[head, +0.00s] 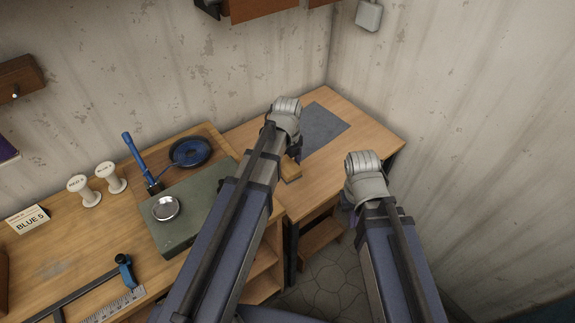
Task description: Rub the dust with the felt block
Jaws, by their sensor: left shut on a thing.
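My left gripper (297,154) is over the right-hand table, beside the near edge of a dark grey mat. It is mostly hidden behind its own wrist and is shut on a small tan block (291,171), which appears to be the felt block. Only part of the block shows; I cannot tell whether it touches the table. A faint greyish smudge (55,267) on the left bench may be the dust. My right gripper (349,211) is in front of the table's right part, largely hidden by its wrist, so its jaws cannot be read.
The grey mat (322,130) lies on the right-hand table (370,135). Walls close off the back and right.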

